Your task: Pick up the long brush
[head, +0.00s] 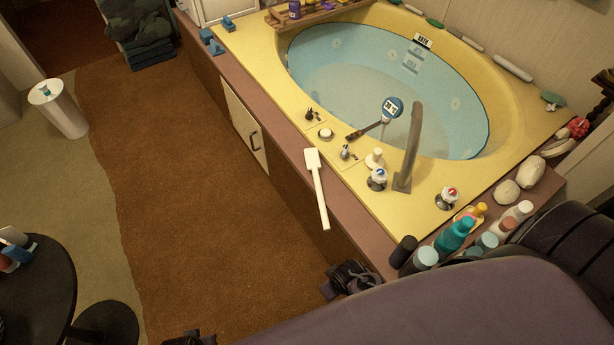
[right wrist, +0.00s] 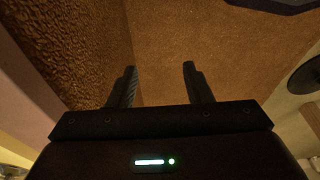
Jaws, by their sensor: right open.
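A long white brush (head: 317,188) with a flat, wide head lies on the brown front ledge of the tub. Its head points away and its handle reaches toward me, near the ledge's front edge. My right gripper (head: 350,280) is below and nearer than the handle end, apart from it, beside the tub front. In the right wrist view my right gripper (right wrist: 159,70) is open and empty, with brown carpet beyond; the brush is not seen there. My left gripper (head: 190,339) shows only partly at the bottom edge, over the carpet; its fingers cannot be made out.
A corner tub (head: 350,75) has a curved faucet (head: 410,150) and knobs. A shorter brown-handled brush (head: 368,130) lies on its rim. Several bottles (head: 455,237) crowd the near right corner. A dark round table (head: 35,285) stands at left. The carpet (head: 200,180) is clear.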

